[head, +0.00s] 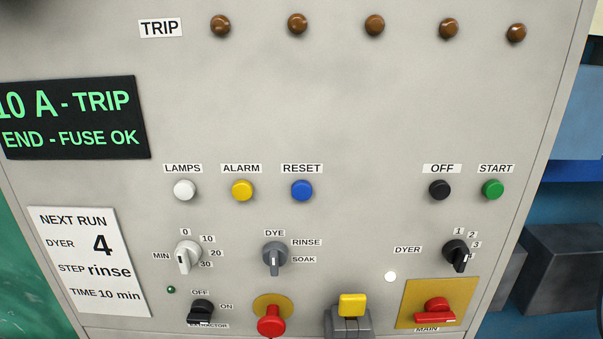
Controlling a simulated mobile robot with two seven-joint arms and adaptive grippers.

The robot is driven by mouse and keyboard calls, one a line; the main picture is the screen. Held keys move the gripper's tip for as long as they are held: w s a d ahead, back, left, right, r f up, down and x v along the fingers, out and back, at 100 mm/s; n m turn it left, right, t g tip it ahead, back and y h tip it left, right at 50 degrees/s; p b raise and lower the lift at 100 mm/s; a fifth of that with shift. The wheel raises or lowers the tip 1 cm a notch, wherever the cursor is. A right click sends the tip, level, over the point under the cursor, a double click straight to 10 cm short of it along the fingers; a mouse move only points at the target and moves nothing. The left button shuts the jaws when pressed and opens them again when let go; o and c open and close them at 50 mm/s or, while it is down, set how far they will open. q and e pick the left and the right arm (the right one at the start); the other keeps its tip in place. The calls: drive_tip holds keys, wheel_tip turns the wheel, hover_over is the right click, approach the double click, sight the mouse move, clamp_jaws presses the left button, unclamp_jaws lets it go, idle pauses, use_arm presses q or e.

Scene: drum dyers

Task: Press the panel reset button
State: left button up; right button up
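The blue RESET button (301,190) is a round push button on the grey control panel (340,110). Its label RESET (301,168) is just above it. It stands in a row with the white LAMPS button (184,189) and the yellow ALARM button (242,190) to its left. The black OFF button (440,189) and green START button (492,189) are further right. Nothing covers the blue button. Neither of my grippers is in view.
A dark display (75,117) reads TRIP and FUSE OK. Brown TRIP lamps (374,25) line the top. Below are the selector knobs, a red mushroom button (271,324), a yellow-topped grey part (352,305) and the red MAIN switch (436,310). The NEXT RUN card (90,262) is left.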

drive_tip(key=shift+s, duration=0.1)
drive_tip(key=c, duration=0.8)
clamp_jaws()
